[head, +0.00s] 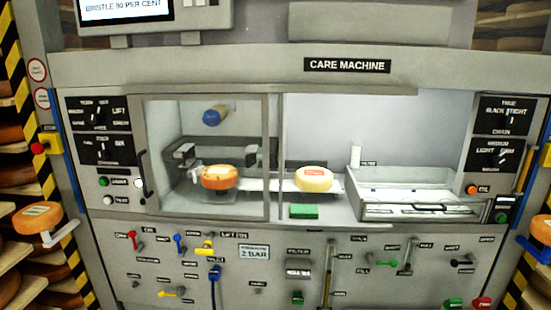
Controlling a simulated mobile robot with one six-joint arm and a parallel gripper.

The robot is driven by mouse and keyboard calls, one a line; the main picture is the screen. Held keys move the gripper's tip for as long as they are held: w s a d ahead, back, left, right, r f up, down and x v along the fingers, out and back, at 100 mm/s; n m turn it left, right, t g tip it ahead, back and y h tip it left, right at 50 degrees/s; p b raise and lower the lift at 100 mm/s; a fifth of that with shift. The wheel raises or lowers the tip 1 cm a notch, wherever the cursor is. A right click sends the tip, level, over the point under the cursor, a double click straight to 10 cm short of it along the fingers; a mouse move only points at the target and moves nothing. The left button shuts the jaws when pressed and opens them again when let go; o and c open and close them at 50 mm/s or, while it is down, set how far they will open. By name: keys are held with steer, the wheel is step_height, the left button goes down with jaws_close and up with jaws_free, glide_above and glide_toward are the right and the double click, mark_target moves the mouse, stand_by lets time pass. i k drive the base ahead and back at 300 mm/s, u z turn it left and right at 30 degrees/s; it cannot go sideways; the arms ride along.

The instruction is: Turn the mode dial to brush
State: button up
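The care machine (347,66) fills the view. Two black dial panels are on its left, an upper one (98,113) and a lower one (105,150), each with a pale pointer and small white labels. Two more dial panels are on its right, an upper one (505,115) and a lower one (497,154). The labels are mostly too small to read, so I cannot tell which dial is the mode dial or whether one reads brush. My gripper is not in view.
Behind the glass sit an orange cheese wheel (220,177), a pale cheese wheel (314,179) and a blue roller (215,115). Buttons (104,182) sit below the left dials. Coloured levers (205,248) crowd the lower front. Cheese shelves flank the machine on both sides.

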mark_target(95, 118)
steer(key=u, duration=4.95)
steer(key=i, duration=0.15)
steer(key=z, duration=2.65)
steer(key=i, duration=0.55)
